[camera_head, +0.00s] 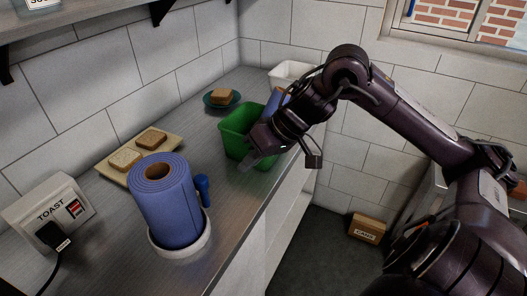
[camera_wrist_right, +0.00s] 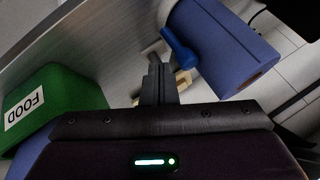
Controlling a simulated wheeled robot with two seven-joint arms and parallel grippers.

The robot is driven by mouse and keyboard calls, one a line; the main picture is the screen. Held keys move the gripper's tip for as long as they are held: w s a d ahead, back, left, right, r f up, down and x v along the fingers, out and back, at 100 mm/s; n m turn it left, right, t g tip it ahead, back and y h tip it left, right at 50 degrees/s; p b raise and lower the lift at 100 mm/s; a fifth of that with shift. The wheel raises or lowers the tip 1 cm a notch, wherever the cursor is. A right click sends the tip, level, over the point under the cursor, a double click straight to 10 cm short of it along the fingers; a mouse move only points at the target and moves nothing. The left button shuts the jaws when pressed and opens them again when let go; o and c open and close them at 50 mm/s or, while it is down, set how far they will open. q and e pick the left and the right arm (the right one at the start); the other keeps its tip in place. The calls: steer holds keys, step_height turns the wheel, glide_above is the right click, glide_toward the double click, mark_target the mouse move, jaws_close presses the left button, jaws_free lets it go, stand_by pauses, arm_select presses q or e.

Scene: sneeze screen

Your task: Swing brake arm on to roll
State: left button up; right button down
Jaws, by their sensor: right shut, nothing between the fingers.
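A blue paper roll (camera_head: 168,205) stands upright on a round white base (camera_head: 181,245) on the counter. The brake arm (camera_head: 203,190) is a short blue upright piece with a rounded top, just right of the roll; contact cannot be told. In the right wrist view the roll (camera_wrist_right: 222,50) and the blue brake arm (camera_wrist_right: 180,48) lie beyond my fingertips. My right gripper (camera_head: 246,166) is shut and empty, beside the green bin and apart from the brake arm; its closed fingers show in the right wrist view (camera_wrist_right: 155,68). My left gripper is out of view.
A green bin (camera_head: 235,129), labelled FOOD in the wrist view (camera_wrist_right: 62,104), stands close to my right gripper. Bread lies on a board (camera_head: 115,157) and a teal plate (camera_head: 211,99). Bare counter (camera_head: 215,160) lies between roll and bin.

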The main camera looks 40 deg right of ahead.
steer(key=shift+s+a+b+v, duration=0.15)
steer(key=shift+b+v, duration=0.35)
steer(key=shift+v, duration=0.35)
steer(key=shift+s+a+b+v, duration=0.1)
steer(key=shift+a+b+v, duration=0.1)
steer(key=shift+b+v, duration=0.5)
steer(key=shift+s+a+b+v, duration=0.15)
steer(key=shift+b+v, duration=0.2)
steer(key=shift+v, duration=0.6)
steer(key=shift+d, duration=0.1)
